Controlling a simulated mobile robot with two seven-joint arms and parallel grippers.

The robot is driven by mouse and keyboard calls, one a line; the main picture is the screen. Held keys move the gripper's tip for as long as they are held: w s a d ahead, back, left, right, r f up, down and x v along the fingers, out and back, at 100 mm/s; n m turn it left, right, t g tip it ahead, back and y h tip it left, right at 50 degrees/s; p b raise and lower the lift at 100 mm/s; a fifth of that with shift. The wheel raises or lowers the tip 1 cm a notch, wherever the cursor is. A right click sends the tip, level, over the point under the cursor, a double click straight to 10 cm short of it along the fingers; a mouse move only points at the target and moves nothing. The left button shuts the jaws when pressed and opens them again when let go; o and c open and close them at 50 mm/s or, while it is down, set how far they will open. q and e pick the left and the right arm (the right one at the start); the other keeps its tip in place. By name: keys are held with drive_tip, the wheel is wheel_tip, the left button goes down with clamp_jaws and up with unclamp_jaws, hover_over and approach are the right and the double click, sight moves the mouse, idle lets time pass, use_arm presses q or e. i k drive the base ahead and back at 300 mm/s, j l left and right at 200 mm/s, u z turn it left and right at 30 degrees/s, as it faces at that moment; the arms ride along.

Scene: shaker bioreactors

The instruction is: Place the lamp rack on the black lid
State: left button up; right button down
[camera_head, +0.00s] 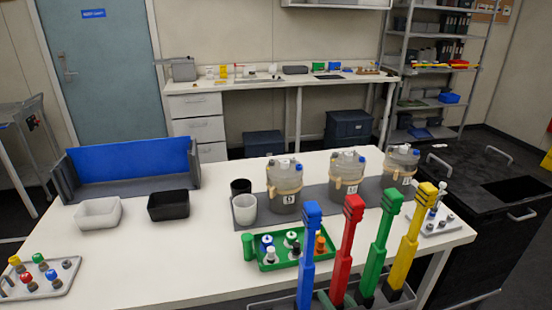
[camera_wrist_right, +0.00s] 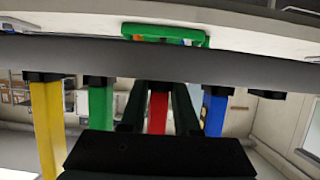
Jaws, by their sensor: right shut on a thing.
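The lamp rack (camera_head: 264,304) is a grey bar-like holder at the bottom of the head view, partly cut off. Blue (camera_head: 309,255), red (camera_head: 346,250), green (camera_head: 380,245) and yellow (camera_head: 411,240) lamps stand upright in it, in front of the table's near edge. In the right wrist view the rack (camera_wrist_right: 250,75) runs across the picture, which looks upside down. My right gripper (camera_wrist_right: 158,95) is shut on the rack, its dark fingers either side of the red lamp. The black lid (camera_head: 455,190) looks like the flat top of the black unit at right. My left gripper is not seen.
The white table (camera_head: 150,260) carries a green tray (camera_head: 270,265) of vials, several lidded vessels (camera_head: 285,185), cups, a white bin (camera_head: 98,213) and a black bin (camera_head: 168,205). The black unit has raised metal handles (camera_head: 500,154) and a dark recess (camera_head: 518,190).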

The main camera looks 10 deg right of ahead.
sight(467, 163)
drive_tip(key=l+u, duration=0.1)
drive_tip(key=l, duration=1.35)
drive_tip(key=k+l+u, duration=0.1)
drive_tip(key=l, duration=1.35)
drive_tip(key=l+u, duration=0.15)
drive_tip(key=l, duration=1.6)
